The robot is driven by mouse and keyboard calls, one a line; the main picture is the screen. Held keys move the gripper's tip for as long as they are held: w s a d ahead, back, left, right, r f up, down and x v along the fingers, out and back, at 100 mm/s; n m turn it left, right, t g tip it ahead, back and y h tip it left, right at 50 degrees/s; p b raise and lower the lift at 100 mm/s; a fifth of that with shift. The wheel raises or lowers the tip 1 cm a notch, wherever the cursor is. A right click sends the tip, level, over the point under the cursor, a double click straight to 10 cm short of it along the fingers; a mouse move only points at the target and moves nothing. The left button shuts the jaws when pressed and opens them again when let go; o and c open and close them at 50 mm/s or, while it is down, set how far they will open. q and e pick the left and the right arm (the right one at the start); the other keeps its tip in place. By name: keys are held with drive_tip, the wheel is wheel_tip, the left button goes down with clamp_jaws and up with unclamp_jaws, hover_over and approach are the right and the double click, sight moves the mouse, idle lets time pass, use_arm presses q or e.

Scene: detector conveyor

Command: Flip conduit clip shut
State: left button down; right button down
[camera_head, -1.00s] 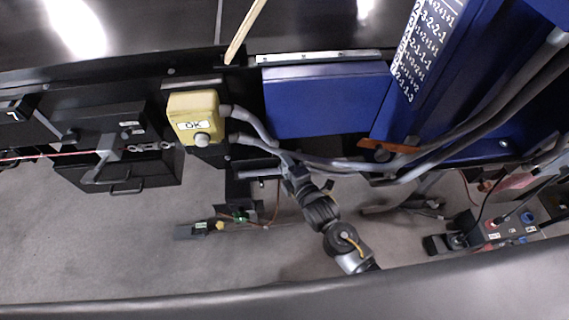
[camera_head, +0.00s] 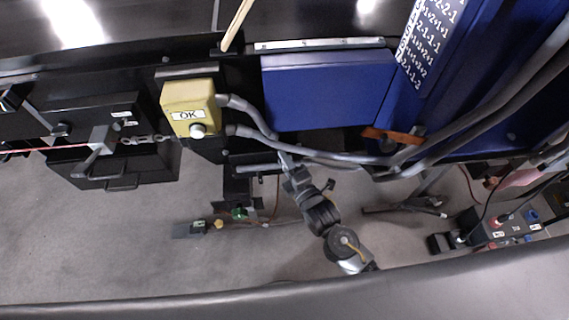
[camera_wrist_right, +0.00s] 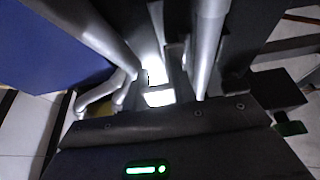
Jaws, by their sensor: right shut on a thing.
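Grey conduits (camera_head: 315,155) run from the yellow OK box (camera_head: 178,97) past the blue housing to the right. An orange-brown flap (camera_head: 392,135), possibly the conduit clip, sits by the conduits at the blue housing's lower edge; whether it is open or shut I cannot tell. My right gripper (camera_head: 285,160) comes up from below at the conduits, left of this flap. It appears shut on a grey conduit, though its tips are small here. In the right wrist view, grey tubes (camera_wrist_right: 208,50) pass beside brightly lit finger parts (camera_wrist_right: 157,88). My left gripper is out of view.
The blue housing (camera_head: 325,92) stands above the conduits, with a sloped blue panel to its right. A black box (camera_head: 125,165) with handles hangs at left. A dark grey edge spans the bottom. Grey floor shows below the conduits.

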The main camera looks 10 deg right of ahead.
drive_tip(key=n+t+y+b, duration=0.1)
drive_tip(key=b, duration=0.2)
drive_tip(key=s+f+t+b, duration=0.1)
drive_tip(key=t+b, duration=0.1)
drive_tip(key=b, duration=0.1)
drive_tip(key=shift+f+n+y+b, duration=0.15)
drive_tip(key=shift+n+y+b, duration=0.2)
drive_tip(key=shift+n+y, duration=0.05)
drive_tip(key=shift+n+t+y+b, duration=0.3)
drive_tip(key=shift+t+y+b, duration=0.15)
drive_tip(key=shift+b, duration=0.25)
drive_tip(key=shift+r, duration=0.2)
drive_tip(key=c, duration=1.2)
unclamp_jaws()
drive_tip(key=shift+s, duration=0.1)
drive_tip(key=shift+f, duration=0.15)
drive_tip(key=shift+f, duration=0.1)
drive_tip(key=shift+s+d+f, duration=0.1)
drive_tip(key=shift+s+f, duration=0.1)
drive_tip(key=shift+s, duration=0.05)
drive_tip(key=b+v, duration=0.2)
drive_tip(key=v, duration=0.8)
drive_tip(key=shift+b, duration=0.3)
drive_tip(key=shift+s, duration=0.1)
